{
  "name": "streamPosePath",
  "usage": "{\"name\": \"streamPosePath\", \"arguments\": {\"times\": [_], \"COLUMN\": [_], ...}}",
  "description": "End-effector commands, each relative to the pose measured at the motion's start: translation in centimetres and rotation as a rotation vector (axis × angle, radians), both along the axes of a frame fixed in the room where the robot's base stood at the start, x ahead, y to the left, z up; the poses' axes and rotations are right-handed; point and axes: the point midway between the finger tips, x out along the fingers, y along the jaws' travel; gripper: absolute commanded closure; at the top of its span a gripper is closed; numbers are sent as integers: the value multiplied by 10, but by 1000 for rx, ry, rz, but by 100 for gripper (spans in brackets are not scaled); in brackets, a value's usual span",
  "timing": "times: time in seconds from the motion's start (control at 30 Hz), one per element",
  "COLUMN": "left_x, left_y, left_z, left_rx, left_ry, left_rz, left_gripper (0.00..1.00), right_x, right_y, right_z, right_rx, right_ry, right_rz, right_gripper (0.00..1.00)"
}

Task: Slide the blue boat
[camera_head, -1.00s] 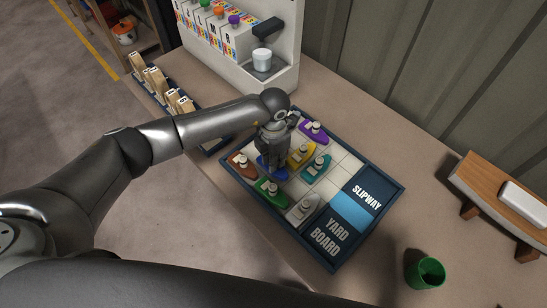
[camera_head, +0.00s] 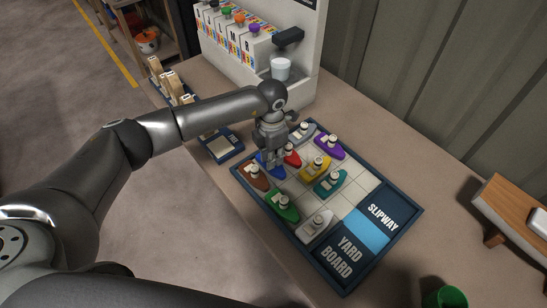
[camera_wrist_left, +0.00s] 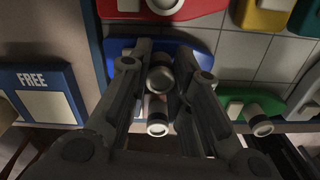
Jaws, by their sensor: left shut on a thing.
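The blue boat (camera_head: 264,172) sits on the yard board (camera_head: 376,258), mostly hidden by my left gripper (camera_head: 271,160), which is shut on it from above. In the left wrist view, the fingers of this gripper (camera_wrist_left: 160,90) stand around a round post on the blue boat (camera_wrist_left: 205,42). The brown boat (camera_head: 254,178) is on the near-left side of it. The red boat (camera_head: 292,157) is close on its right. My right gripper is not in view.
The yellow boat (camera_head: 316,171), teal boat (camera_head: 328,185), green boat (camera_head: 282,207), purple boat (camera_head: 328,147) and grey boats (camera_head: 313,228) share the board. Bare cells lie right of the teal boat. A FREE tray (camera_wrist_left: 44,90) lies beside the board.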

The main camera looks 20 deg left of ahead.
Motion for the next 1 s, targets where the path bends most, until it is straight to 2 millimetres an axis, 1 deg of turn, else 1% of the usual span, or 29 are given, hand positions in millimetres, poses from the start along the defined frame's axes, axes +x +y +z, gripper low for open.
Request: {"name": "streamPosePath", "arguments": {"times": [0.03, 0.1, 0.2, 0.47, 0.57, 0.67, 1.0], "left_x": [4, 4, 3, 2, 2, 3, 3], "left_y": [4, 4, 4, 3, 3, 3, 4], "left_z": [3, 3, 2, 2, 6, 18, 89], "left_rx": [7, 7, 6, 4, 4, 3, 4], "left_ry": [-9, -9, -7, -5, -5, -8, -9], "left_rz": [7, 7, 6, 4, 4, 4, 4], "left_gripper": [77, 68, 57, 57, 57, 57, 57], "right_x": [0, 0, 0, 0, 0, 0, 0], "right_y": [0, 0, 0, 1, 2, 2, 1], "right_z": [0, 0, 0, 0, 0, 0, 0], "right_rx": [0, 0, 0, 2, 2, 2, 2], "right_ry": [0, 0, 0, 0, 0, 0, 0], "right_rz": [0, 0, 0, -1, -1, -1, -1], "right_gripper": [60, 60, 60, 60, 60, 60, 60]}}
